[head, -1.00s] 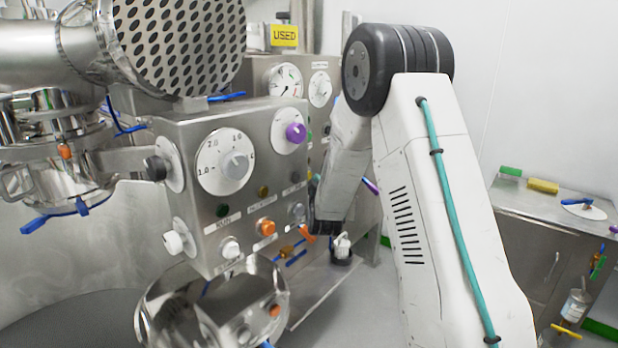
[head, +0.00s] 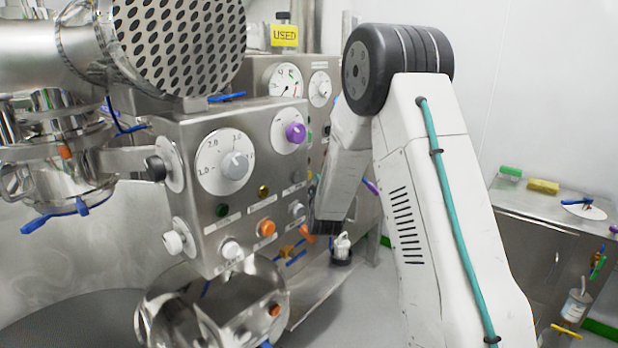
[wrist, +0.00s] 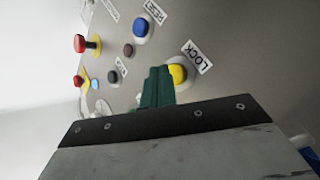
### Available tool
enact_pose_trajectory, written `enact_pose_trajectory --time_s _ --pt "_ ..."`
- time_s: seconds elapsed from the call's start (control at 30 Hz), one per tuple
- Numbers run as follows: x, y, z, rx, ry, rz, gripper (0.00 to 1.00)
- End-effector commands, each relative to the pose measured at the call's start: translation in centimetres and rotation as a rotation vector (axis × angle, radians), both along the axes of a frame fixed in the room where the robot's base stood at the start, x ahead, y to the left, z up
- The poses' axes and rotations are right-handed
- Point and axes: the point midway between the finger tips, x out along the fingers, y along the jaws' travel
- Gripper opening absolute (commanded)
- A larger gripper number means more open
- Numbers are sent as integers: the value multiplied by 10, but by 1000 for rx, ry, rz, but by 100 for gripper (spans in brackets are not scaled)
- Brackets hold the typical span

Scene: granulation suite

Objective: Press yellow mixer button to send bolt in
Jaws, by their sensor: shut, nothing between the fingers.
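In the head view, my arm reaches down behind the front control box, and the fingers and this yellow button cannot be made out. No bolt can be made out.
Near the yellow button are a blue button (wrist: 143,27), dark buttons and a protruding red knob (wrist: 80,43). In the head view, the steel control box (head: 165,130) stands left of my arm, above a shiny steel vessel (head: 190,310). A side table (head: 515,200) stands right.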

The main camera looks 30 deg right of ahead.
Motion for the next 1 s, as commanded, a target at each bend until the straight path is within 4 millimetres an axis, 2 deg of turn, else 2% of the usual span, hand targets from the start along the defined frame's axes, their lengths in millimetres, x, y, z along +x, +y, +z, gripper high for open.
enact_pose_trajectory --time_s 0.33,1.0 --pt "8 3 0 0 0 1 0" --pt "11 4 0 0 0 0 0"
